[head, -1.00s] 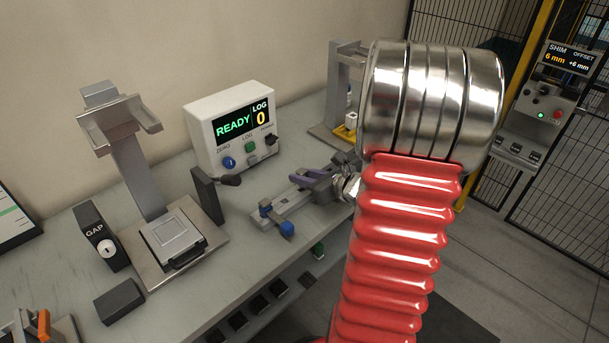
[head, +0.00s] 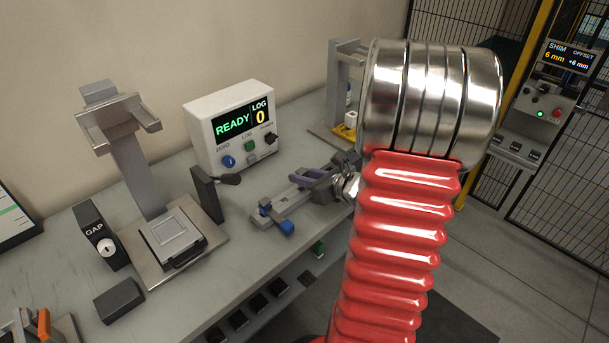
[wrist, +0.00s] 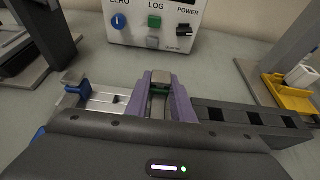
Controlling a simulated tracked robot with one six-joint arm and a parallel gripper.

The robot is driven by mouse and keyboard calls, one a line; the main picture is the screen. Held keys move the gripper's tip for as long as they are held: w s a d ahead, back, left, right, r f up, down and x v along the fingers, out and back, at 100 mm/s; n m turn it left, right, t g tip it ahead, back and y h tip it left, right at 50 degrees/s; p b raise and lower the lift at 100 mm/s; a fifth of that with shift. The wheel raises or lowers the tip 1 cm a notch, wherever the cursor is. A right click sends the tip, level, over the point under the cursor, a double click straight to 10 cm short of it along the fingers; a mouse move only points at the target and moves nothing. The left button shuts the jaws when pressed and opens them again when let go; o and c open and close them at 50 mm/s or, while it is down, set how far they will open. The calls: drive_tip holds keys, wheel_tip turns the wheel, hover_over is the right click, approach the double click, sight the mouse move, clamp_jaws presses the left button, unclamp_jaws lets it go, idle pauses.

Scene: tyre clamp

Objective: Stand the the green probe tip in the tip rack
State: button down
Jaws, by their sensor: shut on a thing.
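My gripper (wrist: 160,100) has purple fingers and is in the middle of the wrist view. It is shut on a small piece with a grey end and a green part (wrist: 159,89), which I take for the green probe tip; the fingers hide most of it. In the head view my gripper (head: 318,180) is partly hidden behind my red arm, over a grey rail fixture with blue knobs (head: 287,228). A dark bar with square openings (wrist: 245,117), perhaps the tip rack, lies right of the fingers in the wrist view. I cannot tell whether the tip touches anything.
A white readout box (head: 232,125) showing READY stands behind the fixture. A grey stand (head: 130,150) and a GAP block (head: 101,237) are to the left. A yellow part (wrist: 290,94) on another stand is at the right.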

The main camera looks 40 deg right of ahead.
drive_tip(key=shift+f, duration=1.15)
idle(1.1)
drive_tip(key=c, duration=1.5)
unclamp_jaws()
drive_tip(key=shift+o, duration=0.2)
drive_tip(key=shift+s, duration=0.1)
drive_tip(key=shift+s+r, duration=0.15)
drive_tip(key=shift+s, duration=0.1)
drive_tip(key=v, duration=1.3)
